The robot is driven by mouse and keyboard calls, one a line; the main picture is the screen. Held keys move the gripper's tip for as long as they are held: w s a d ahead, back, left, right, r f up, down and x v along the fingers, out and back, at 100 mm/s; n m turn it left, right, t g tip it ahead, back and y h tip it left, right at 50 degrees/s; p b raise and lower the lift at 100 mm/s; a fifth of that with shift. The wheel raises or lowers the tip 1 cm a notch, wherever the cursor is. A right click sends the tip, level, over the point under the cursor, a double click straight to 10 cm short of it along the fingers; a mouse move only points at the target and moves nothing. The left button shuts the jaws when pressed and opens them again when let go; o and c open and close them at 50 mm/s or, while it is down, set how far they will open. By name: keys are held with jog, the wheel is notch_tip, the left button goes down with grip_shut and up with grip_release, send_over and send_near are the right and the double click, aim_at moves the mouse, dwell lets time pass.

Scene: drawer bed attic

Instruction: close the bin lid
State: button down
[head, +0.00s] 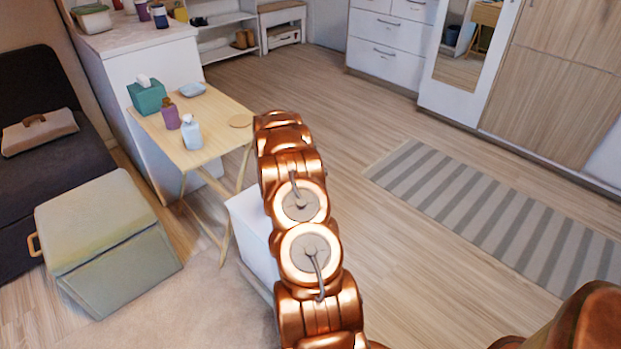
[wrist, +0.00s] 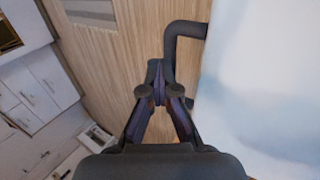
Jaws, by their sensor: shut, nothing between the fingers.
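A white box-like body (head: 252,232), which looks like the bin, stands on the floor and is partly hidden behind my arm in the head view. In the wrist view a large pale surface (wrist: 270,80) fills the right side, with a dark bent bar (wrist: 170,42) along its left edge. I cannot tell for sure that this is the lid, nor how far it is open. My gripper (wrist: 155,72) is shut and empty, its tips close to the lower end of the bar; contact cannot be told. The head view does not show my gripper.
A folding table (head: 215,125) holds a tissue box (head: 147,97), bottles and a dish. A grey-green box (head: 100,235) stands at the left, by a dark sofa (head: 40,90). A striped rug (head: 480,205) lies at the right. The wooden floor (head: 310,85) beyond is clear.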

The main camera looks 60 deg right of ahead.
jog(key=shift+s+f, duration=0.1)
jog(key=shift+f, duration=0.2)
notch_tip(320, 180, up, 14)
jog(key=a+p, duration=0.1)
jog(key=a, duration=0.1)
jog(key=shift+w+a+r+p, duration=0.15)
jog(key=shift+w+a+p, duration=0.15)
jog(key=shift+w+a, duration=0.1)
